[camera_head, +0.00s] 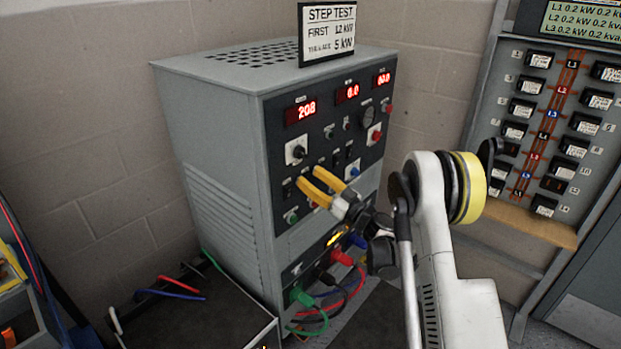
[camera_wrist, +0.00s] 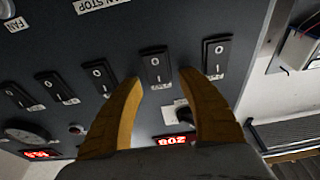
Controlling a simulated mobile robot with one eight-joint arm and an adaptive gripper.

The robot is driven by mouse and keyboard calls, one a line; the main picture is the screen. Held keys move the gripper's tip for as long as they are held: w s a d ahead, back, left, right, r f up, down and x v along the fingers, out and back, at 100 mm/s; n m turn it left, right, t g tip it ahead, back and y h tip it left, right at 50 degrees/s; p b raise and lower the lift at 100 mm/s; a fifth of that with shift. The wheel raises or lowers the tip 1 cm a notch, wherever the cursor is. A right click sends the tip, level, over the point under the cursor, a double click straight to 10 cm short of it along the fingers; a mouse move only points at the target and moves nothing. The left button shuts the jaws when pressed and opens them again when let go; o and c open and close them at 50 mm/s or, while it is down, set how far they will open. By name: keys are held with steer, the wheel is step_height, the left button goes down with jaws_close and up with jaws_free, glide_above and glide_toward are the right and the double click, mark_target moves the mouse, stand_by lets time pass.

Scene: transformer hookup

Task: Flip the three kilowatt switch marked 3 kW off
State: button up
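A row of black rocker switches marked 0 and 1 runs across the dark panel in the wrist view. One rocker switch (camera_wrist: 157,67) lies just beyond and between my fingertips. Another rocker switch (camera_wrist: 215,57) is to its right, and others, including this rocker switch (camera_wrist: 103,78), run to the left. Small white labels sit by the switches, but I cannot read which says 3 kW. My gripper (camera_wrist: 163,80) has two yellow fingers, open and empty, close to the panel. In the head view my gripper (camera_head: 309,176) is in front of the grey cabinet's panel and hides part of the switch row.
The grey cabinet (camera_head: 210,150) has lit red displays, knobs and coloured plugs with cables (camera_head: 325,290) below. A STEP TEST sign (camera_head: 327,33) stands on top. A rack of labelled modules (camera_head: 545,130) is at right. A dark box (camera_head: 200,315) lies at front left.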

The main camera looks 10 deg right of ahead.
steer(key=v, duration=1.2)
